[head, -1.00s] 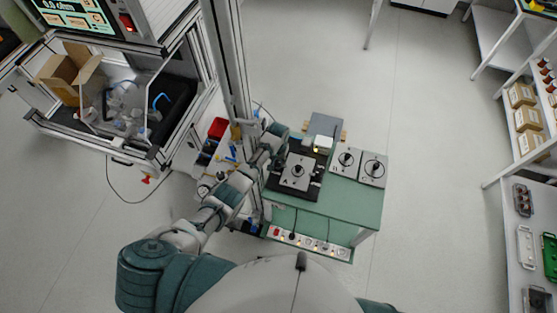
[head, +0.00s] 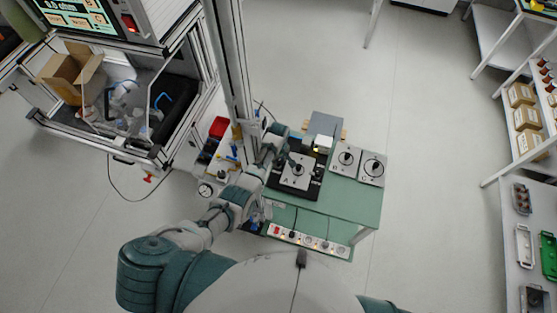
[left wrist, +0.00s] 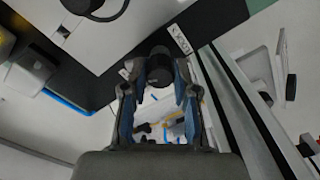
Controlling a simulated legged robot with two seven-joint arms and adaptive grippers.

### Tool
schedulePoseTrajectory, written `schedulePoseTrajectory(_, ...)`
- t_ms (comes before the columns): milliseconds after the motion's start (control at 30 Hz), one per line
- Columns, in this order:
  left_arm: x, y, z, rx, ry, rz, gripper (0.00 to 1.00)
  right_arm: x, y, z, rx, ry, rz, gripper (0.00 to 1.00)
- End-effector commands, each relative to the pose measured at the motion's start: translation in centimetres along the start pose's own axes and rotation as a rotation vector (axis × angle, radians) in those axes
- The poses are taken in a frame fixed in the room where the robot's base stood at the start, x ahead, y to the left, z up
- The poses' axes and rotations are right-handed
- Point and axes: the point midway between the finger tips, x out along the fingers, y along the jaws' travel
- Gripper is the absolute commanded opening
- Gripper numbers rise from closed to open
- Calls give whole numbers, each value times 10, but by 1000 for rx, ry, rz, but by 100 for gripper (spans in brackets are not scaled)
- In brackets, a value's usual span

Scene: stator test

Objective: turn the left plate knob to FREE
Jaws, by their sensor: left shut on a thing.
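The left plate knob (left wrist: 161,68) is a dark round cylinder on the black fixture (left wrist: 135,60), seen in the left wrist view. A label that seems to read LOCK (left wrist: 180,41) is beside it. My left gripper (left wrist: 158,92) has one finger on either side of the knob and is shut on it. In the head view my left gripper (head: 277,157) is at the left side of the fixture; its fingertips and the knob are mostly hidden there. Plate A (head: 296,182), light grey with a black central knob, sits on the fixture. My right gripper is not in view.
Plates B (head: 345,160) and C (head: 372,168) lie to the right on the green table (head: 345,203). A metal post (head: 230,75) stands close behind my left arm. A red bin (head: 218,127) is left of the table. The table's front right is clear.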

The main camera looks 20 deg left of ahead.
Motion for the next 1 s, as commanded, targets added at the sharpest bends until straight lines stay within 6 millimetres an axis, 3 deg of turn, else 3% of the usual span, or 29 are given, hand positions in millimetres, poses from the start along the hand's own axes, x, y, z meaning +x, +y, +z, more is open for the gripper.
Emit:
schedulePoseTrajectory(500, 4, 0, 5, -362, -11, -4, 0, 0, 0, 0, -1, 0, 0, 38)
schedulePoseTrajectory(1000, 4, 0, 5, -448, -10, -5, 0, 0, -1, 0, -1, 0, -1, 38)
